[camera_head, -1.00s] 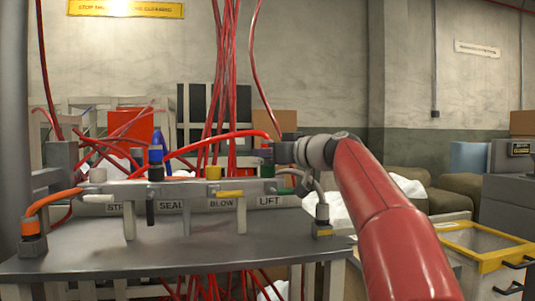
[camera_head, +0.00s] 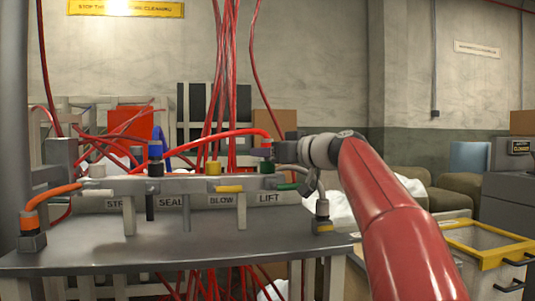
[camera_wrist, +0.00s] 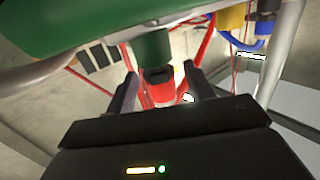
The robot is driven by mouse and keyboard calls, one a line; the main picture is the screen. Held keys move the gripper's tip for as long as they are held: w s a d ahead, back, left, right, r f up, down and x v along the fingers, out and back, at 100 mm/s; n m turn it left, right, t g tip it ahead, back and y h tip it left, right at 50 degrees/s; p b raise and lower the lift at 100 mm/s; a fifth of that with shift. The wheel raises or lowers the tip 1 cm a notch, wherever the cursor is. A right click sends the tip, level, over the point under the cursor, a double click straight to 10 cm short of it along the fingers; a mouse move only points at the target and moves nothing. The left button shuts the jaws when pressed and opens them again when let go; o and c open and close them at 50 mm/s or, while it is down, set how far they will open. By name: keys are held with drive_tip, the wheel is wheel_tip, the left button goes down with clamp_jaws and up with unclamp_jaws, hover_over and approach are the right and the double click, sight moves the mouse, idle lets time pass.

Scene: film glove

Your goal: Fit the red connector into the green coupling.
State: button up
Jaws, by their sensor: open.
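The red connector (camera_wrist: 162,92) sits at the mouth of the green coupling (camera_wrist: 151,46) in the wrist view, in line with it, with a dark collar between them. I cannot tell how deep it is seated. In the head view, the green coupling (camera_head: 267,167) stands on the pipe above the LIFT label, and the red hose (camera_head: 225,136) arches to it from the left. My gripper (camera_wrist: 160,78) is open, with one finger on each side of the connector and gaps visible. In the head view, my gripper (camera_head: 281,151) reaches the connector from the right and partly hides it.
An orange hose (camera_head: 53,194) bends down at the far left. The metal bench (camera_head: 170,255) is mostly bare in front. A yellow-rimmed bin (camera_head: 485,250) stands right.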

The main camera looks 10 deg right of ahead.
drive_tip(key=b+v, duration=0.1)
drive_tip(key=v, duration=0.5)
drive_tip(key=shift+s+d, duration=0.2)
drive_tip(key=shift+s, duration=0.15)
